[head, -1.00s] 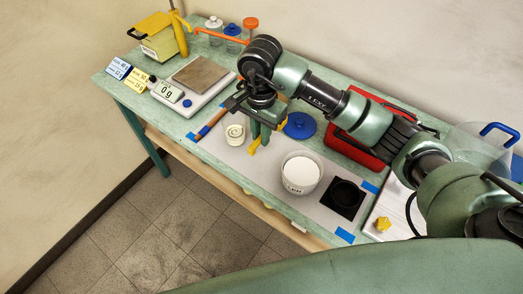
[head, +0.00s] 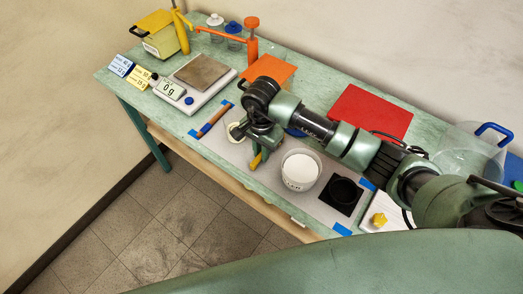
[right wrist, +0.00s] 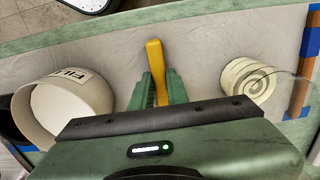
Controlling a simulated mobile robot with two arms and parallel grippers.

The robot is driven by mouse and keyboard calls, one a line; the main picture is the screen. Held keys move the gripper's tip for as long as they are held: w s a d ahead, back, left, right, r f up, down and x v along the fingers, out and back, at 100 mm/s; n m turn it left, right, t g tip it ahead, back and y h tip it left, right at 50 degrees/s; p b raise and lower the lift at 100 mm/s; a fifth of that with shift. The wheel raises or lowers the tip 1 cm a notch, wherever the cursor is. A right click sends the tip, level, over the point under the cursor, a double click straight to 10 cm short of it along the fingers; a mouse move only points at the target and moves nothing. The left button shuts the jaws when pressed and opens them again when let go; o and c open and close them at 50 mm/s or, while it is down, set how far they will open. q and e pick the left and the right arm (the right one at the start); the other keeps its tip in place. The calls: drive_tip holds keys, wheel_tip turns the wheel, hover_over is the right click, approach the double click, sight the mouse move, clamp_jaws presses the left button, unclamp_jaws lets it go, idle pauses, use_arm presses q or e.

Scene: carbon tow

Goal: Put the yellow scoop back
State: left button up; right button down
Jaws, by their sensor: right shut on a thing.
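The yellow scoop (head: 256,160) is in my right gripper (head: 262,143), low over the grey mat. In the right wrist view, its yellow handle (right wrist: 154,62) sticks out between the green fingers of my right gripper (right wrist: 158,88), which are shut on it. The rest of the scoop is hidden by the gripper. A tub of white powder (head: 300,171), marked with a label in the right wrist view (right wrist: 65,95), stands beside the gripper. A coil of pale tow (right wrist: 250,82) is on its other side, mostly hidden in the head view. My left gripper is not in view.
The grey mat (head: 281,204) has blue tape corners and a black square (head: 343,196) at its right. A blue lid (head: 296,132) is partly behind my arm. A scale (head: 195,84), a yellow box (head: 158,42) and a red sheet (head: 370,112) lie farther off.

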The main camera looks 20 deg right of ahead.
drive_tip(key=c, duration=1.8)
unclamp_jaws()
drive_tip(key=shift+f, duration=0.15)
drive_tip(key=o, duration=0.4)
drive_tip(key=shift+r, duration=0.35)
drive_tip(key=shift+r+b, duration=1.75)
drive_tip(key=shift+r, duration=4.1)
